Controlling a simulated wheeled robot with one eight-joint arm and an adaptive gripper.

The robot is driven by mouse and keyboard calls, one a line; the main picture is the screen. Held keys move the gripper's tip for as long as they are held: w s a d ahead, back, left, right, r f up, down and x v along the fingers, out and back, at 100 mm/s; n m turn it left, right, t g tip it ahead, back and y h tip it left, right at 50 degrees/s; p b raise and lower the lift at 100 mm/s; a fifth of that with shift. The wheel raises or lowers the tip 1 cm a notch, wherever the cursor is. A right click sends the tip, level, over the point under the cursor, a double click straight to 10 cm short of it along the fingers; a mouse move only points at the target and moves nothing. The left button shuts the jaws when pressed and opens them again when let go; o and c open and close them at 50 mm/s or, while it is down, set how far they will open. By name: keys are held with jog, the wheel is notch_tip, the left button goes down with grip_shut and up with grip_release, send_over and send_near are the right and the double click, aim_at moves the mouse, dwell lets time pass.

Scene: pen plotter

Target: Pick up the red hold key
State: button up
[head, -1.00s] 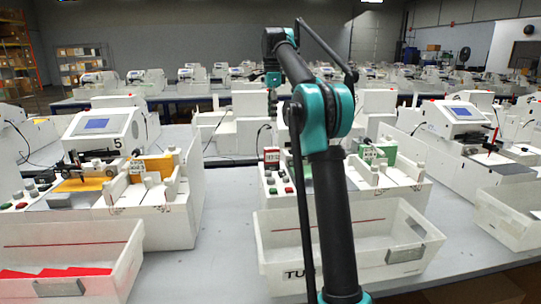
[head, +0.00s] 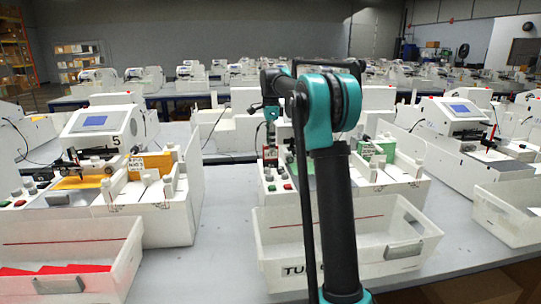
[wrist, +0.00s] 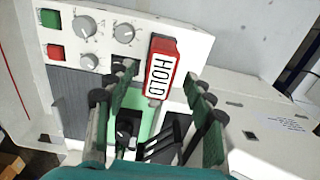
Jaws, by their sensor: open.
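The red hold key (wrist: 160,70), a red block with a white label reading HOLD, is at the upper middle of the wrist view, by the edge of a white control panel (wrist: 95,15). My gripper (wrist: 160,78) is open, its two green-padded fingers to the left and right of the key's lower end. I cannot tell whether the key is between the pads or beyond the tips. In the head view the key (head: 271,156) is small, on the middle plotter (head: 400,192), below my gripper (head: 270,138).
The panel has grey knobs (wrist: 84,25), a green button (wrist: 49,18) and a red button (wrist: 55,51). A white bin (head: 350,245) stands in front of the plotter. Another plotter (head: 180,205) stands at left, with bare table (head: 225,215) between them.

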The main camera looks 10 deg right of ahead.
jog(key=shift+f, duration=1.8)
jog(key=c, duration=1.2)
jog(key=shift+r, duration=0.1)
notch_tip(320, 180, up, 20)
jog(key=shift+f, duration=0.15)
